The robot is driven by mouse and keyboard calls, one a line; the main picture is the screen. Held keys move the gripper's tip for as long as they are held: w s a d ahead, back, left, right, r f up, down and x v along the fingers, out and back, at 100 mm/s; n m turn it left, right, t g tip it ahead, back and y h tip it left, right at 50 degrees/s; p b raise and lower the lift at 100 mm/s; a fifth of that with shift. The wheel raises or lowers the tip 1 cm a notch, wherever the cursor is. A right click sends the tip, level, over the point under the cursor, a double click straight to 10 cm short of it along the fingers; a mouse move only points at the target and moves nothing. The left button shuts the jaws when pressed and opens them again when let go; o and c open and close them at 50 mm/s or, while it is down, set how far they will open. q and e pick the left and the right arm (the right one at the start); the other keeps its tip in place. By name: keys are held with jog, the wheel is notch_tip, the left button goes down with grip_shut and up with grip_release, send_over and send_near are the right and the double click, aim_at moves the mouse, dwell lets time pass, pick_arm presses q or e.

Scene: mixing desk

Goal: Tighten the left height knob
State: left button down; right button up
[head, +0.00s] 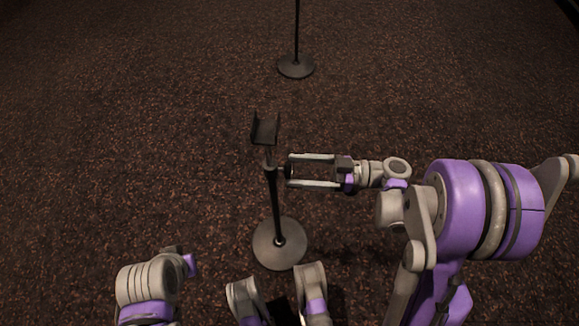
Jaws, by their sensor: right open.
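A black stand (274,205) with a round base stands upright on the carpet in the middle of the head view. A U-shaped cradle (265,130) tops its thin upper rod. A small dark knob (286,171) appears to stick out on the right side of the stand, just below the rod. My right gripper (290,171) reaches in from the right. Its two pale fingers are open, with their tips on either side of the knob. I cannot tell whether they touch it. My left gripper does not show; only grey and purple arm parts show at the bottom.
A second stand (296,66) with a round base and thin pole stands farther back, its top cut off by the frame. The dark speckled carpet (120,130) is clear to the left and between the stands.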

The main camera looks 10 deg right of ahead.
jog(key=v, duration=0.8)
jog(key=shift+p, duration=0.45)
jog(key=w+a+n, duration=0.1)
jog(key=a, duration=0.2)
jog(key=w+a+n, duration=0.1)
jog(key=a+n, duration=0.1)
jog(key=a, duration=0.1)
jog(key=w+a+n, duration=0.1)
jog(key=a+n, duration=0.1)
jog(key=a, duration=0.1)
jog(key=shift+w+a+f+p, duration=0.2)
jog(key=shift+a+p, duration=0.1)
jog(key=shift+p, duration=0.1)
grip_shut()
